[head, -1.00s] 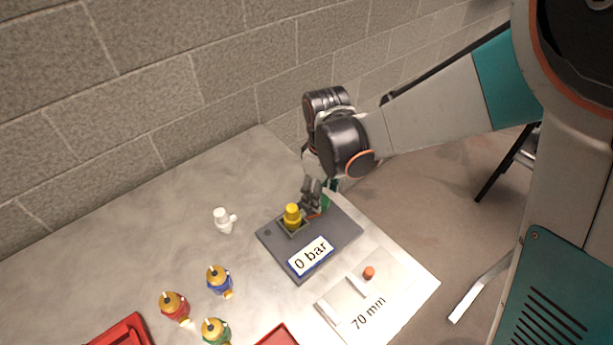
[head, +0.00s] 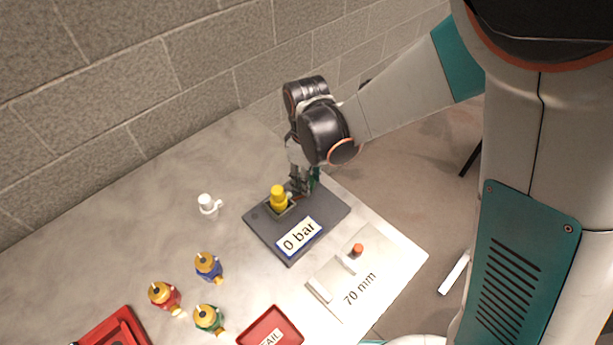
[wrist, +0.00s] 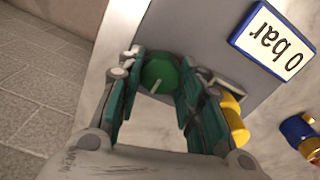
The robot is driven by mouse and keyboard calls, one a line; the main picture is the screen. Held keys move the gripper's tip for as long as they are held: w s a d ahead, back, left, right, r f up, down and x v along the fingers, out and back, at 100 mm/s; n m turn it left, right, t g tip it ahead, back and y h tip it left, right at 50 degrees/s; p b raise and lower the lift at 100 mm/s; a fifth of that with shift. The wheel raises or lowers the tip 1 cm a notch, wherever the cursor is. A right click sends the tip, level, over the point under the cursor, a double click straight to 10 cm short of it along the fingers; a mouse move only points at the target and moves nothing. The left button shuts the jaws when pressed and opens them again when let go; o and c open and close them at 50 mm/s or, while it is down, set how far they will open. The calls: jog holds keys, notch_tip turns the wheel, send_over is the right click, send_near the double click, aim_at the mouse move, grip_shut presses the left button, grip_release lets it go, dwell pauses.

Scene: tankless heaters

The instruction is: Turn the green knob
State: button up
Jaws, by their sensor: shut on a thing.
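The green knob (wrist: 160,72) is round with a light line on its face, and it shows between my fingers in the wrist view. My gripper (wrist: 162,76) is shut on it, with one teal finger pad on each side. In the head view my gripper (head: 304,184) points down at the back right of a dark grey panel (head: 328,211) and hides most of the knob. The panel carries a yellow piece (head: 279,198) left of my gripper and a label reading "0 bar" (head: 299,237).
A white fitting (head: 207,204) stands left of the panel. Red, blue and green pieces with yellow tops (head: 208,266) stand at front left, near red trays (head: 270,326). A white "70 mm" gauge plate (head: 378,272) lies at right. A block wall (head: 150,80) stands behind.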

jog(key=m+b, duration=0.1)
jog(key=m, duration=1.1)
jog(key=shift+b, duration=0.35)
dwell(0.4)
jog(key=o, duration=1.1)
jog(key=shift+c, duration=0.2)
